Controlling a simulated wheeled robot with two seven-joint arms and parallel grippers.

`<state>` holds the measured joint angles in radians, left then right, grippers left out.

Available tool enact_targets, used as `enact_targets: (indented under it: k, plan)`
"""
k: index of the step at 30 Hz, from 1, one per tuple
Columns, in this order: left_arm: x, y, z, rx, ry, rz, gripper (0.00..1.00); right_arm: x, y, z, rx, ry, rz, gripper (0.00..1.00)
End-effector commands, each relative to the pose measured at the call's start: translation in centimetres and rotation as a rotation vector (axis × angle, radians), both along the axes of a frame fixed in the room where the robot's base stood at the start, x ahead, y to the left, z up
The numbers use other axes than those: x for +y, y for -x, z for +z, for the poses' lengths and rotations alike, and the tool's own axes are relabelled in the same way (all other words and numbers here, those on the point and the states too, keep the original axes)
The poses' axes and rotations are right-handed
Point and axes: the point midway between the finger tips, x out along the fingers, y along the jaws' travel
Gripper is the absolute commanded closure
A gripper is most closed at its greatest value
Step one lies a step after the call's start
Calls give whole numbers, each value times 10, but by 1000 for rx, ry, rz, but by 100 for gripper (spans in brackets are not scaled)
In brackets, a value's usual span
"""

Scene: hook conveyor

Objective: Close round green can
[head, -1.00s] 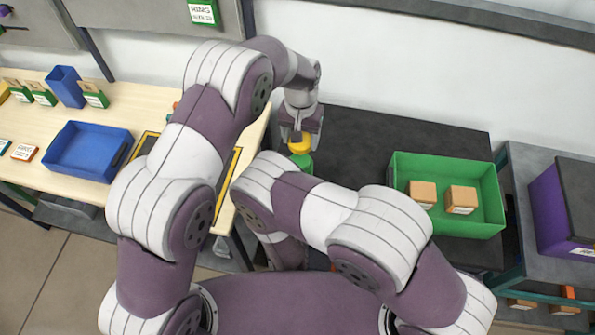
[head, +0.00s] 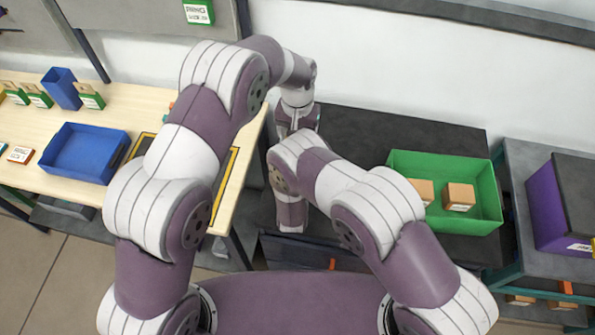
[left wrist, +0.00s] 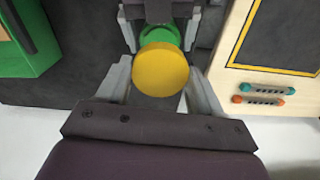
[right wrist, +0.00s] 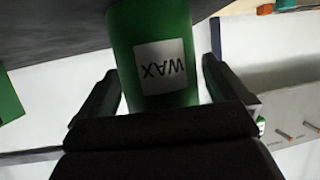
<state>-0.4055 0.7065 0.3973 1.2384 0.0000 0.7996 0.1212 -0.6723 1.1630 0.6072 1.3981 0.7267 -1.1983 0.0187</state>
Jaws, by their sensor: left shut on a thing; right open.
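The yellow round lid (left wrist: 161,72) sits between the fingers of my left gripper (left wrist: 163,82), which is shut on it. The green can (left wrist: 158,38) is directly behind the lid in the left wrist view; I cannot tell whether lid and can touch. The can also fills the upper middle of the right wrist view (right wrist: 150,25), with a white WAX label (right wrist: 161,68) that reads upside down there. My right gripper (right wrist: 157,85) is open, with one finger on each side of the can. In the head view my right arm hides the can, the lid and the fingertips.
A dark table (head: 370,135) holds an open green bin (head: 450,222) with two cardboard boxes to the right. A light wooden table (head: 125,110) with a blue tray (head: 85,152) is on the left. A purple box (head: 545,210) stands far right.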

Motion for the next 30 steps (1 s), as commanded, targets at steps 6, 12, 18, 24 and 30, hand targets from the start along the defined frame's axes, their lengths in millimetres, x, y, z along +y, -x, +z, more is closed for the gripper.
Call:
enact_targets:
  k: [6, 12, 18, 24, 30]
  plan:
    - [0, 0, 0, 0, 0, 0, 63, 0, 0, 0, 0, 0, 0, 29]
    - [0, 0, 0, 0, 0, 0, 63, 0, 0, 0, 0, -1, 0, 76]
    - [0, 1, -20, 3, -1, 0, 63, 0, 0, 0, 0, -1, -1, 76]
    - [0, 0, -48, 1, 0, 0, 63, 0, 0, 0, 0, -1, -1, 76]
    - [0, 0, -50, -1, 0, 0, 63, 0, 0, 0, 0, -1, -1, 76]
